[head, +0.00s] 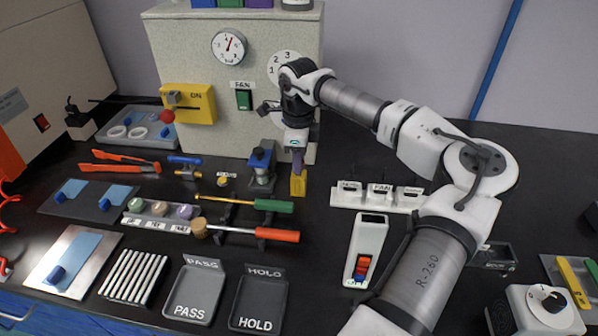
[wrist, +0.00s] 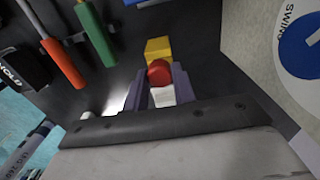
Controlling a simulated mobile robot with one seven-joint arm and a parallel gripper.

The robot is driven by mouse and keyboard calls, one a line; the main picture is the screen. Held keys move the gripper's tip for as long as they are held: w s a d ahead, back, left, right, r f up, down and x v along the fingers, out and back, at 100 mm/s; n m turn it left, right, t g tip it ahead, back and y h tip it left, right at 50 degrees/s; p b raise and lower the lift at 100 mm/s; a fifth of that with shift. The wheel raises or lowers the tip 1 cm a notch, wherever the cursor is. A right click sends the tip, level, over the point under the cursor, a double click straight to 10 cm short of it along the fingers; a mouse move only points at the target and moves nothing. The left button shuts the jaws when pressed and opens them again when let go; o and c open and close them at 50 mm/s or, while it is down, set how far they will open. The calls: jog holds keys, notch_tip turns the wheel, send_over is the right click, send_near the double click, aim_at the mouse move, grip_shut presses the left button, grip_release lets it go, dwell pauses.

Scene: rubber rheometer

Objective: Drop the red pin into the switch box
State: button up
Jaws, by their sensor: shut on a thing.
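The red pin shows its round red head (wrist: 159,71) between my fingers in the wrist view. My gripper (head: 298,170) points down and is shut on it; it also shows in the wrist view (wrist: 157,82). In the head view the pin is hidden by the fingers. A small upright yellow block (head: 298,186) is right below the fingertips, and it shows just beyond the red head in the wrist view (wrist: 158,48). Whether pin and block touch is unclear. The yellow switch box (head: 197,104), marked ON, is on the machine front to the left, with a red ball at its lower left.
A blue-and-grey device (head: 261,167) stands close left of my gripper. Green-handled (head: 273,205) and red-handled (head: 277,235) tools lie on a rack in front. The machine (head: 225,141) rises behind. A labelled white rack (head: 376,195) stands to the right.

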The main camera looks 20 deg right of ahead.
jog(key=shift+r+p, duration=2.05)
jog(key=shift+r, duration=1.55)
jog(key=shift+f, duration=0.1)
